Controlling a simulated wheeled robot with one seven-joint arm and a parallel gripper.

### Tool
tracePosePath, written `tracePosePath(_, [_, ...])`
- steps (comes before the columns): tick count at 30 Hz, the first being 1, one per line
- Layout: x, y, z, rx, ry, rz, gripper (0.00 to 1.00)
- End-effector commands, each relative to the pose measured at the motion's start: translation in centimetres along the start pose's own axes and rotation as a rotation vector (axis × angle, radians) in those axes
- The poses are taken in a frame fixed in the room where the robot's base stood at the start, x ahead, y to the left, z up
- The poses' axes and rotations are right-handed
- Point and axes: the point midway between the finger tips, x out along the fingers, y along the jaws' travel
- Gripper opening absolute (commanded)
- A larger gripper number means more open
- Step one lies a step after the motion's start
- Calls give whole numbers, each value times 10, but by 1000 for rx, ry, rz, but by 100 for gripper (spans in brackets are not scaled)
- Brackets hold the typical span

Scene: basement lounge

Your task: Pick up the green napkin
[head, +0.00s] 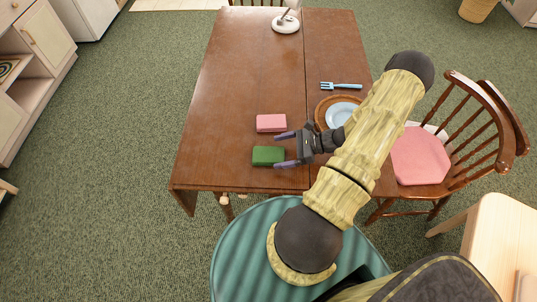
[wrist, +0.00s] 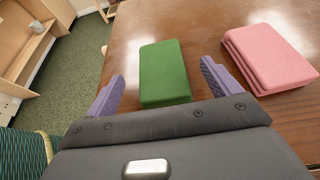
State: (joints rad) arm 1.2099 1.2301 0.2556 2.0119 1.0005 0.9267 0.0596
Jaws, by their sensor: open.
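The green napkin (head: 268,156) is a folded rectangle lying flat on the brown wooden table (head: 240,90), near its front edge. In the wrist view the green napkin (wrist: 164,72) lies ahead of my gripper, between the lines of the two purple fingers. My gripper (head: 283,149) is open and empty, just right of the napkin and apparently over the table. In the wrist view my gripper (wrist: 165,85) has its fingers spread on either side of the napkin's near end. I cannot tell its exact height above the table.
A pink folded napkin (head: 271,123) lies just behind the green one; it is to the right in the wrist view (wrist: 268,55). Chairs stand to the right. The table's left side is clear.

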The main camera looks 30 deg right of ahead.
Motion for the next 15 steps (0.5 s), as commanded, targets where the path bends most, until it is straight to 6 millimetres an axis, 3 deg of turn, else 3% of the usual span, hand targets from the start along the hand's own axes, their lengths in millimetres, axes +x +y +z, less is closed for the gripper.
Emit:
tracePosePath(8, [6,0,0,0,-1,1,89])
tracePosePath(15, [40,1,-2,2,-3,2,89])
